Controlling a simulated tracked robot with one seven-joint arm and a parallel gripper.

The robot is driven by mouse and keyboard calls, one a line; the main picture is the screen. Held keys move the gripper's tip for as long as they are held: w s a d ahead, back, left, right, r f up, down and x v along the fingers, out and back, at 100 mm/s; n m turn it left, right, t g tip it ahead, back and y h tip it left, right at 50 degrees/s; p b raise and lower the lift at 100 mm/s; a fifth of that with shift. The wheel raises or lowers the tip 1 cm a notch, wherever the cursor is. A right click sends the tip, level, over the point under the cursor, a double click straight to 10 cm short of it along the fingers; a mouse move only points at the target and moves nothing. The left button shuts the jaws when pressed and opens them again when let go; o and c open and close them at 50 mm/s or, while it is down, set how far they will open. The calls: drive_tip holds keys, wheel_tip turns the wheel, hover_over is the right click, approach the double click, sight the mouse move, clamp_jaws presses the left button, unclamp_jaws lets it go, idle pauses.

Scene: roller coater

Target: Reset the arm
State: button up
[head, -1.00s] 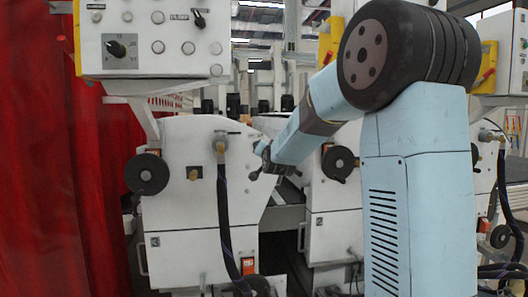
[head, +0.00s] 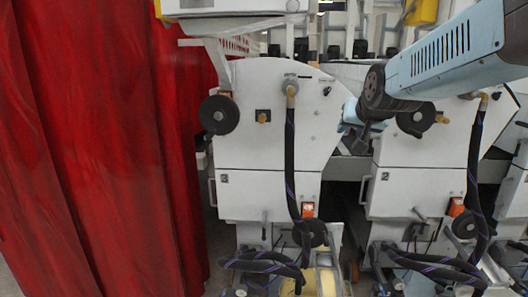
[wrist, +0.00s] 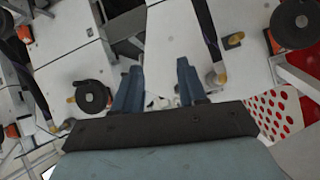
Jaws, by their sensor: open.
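My arm reaches in from the right edge of the head view. My gripper (head: 352,122) is at its end, small and partly hidden by the wrist, in front of the gap between two white machine units. In the wrist view, my gripper (wrist: 157,88) shows two blue fingers spread well apart with nothing between them. Past the fingers are the white machine panels (wrist: 168,45), seen rotated.
The left machine unit (head: 265,150) carries a black handwheel (head: 219,115) and a hanging black hose (head: 290,165). The right unit (head: 405,188) has another handwheel (head: 414,120). A red curtain (head: 100,150) fills the left. Hoses lie low in front.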

drive_tip(key=s+f+n+g, duration=0.1)
drive_tip(key=s+f, duration=0.3)
drive_tip(key=s, duration=0.7)
drive_tip(key=s+d+f+n+g, duration=0.1)
drive_tip(key=s+f+g, duration=0.3)
drive_tip(key=s, duration=0.7)
drive_tip(key=shift+s, duration=0.25)
